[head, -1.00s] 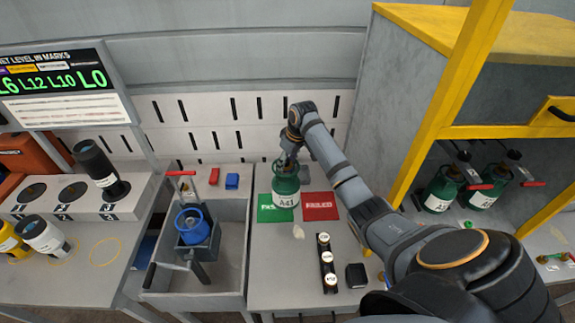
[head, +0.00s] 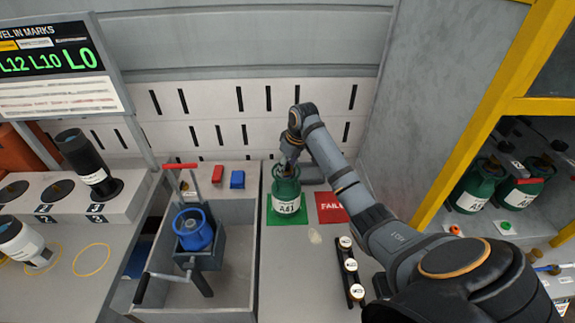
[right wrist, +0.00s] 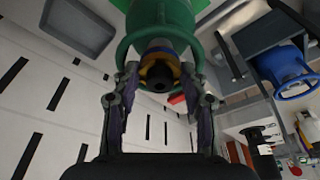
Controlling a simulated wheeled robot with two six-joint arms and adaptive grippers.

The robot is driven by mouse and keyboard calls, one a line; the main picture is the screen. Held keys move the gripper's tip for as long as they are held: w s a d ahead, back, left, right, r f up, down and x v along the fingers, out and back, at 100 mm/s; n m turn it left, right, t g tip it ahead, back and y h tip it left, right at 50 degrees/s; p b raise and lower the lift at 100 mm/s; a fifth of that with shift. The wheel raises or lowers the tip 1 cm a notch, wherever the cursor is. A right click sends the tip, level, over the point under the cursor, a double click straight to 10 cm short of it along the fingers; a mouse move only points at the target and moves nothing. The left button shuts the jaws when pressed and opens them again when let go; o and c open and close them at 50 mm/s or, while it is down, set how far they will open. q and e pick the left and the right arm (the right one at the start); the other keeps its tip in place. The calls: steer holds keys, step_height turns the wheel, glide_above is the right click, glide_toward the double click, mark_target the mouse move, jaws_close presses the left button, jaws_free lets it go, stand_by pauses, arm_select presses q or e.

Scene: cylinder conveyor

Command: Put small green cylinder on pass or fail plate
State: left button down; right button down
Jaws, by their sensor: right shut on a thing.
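The small green cylinder (head: 286,190) has a white label reading A41 and looks upright. It is at the green plate (head: 273,219), covering most of it; I cannot tell whether its base touches. The red plate (head: 330,208), marked FAILED, lies just to the right and is empty. My right gripper (head: 289,168) is at the cylinder's top. My left gripper is not in view.
A grey bin (head: 222,275) with a blue-ringed device (head: 193,232) stands left of the plates. A black strip with white discs (head: 349,265) lies in front of the red plate. More green cylinders (head: 474,186) stand in the yellow-framed cabinet at right. Red and blue blocks (head: 237,179) lie behind.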

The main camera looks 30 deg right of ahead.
steer(key=shift+w+f, duration=0.1)
steer(key=shift+w, duration=0.1)
steer(key=shift+s, duration=0.1)
steer(key=shift+s+r, duration=0.15)
steer(key=shift+r, duration=0.05)
steer(key=c, duration=1.1)
jaws_free()
steer(key=shift+s+f, duration=0.1)
steer(key=shift+f, duration=0.15)
steer(key=shift+c, duration=0.2)
steer(key=o, duration=0.4)
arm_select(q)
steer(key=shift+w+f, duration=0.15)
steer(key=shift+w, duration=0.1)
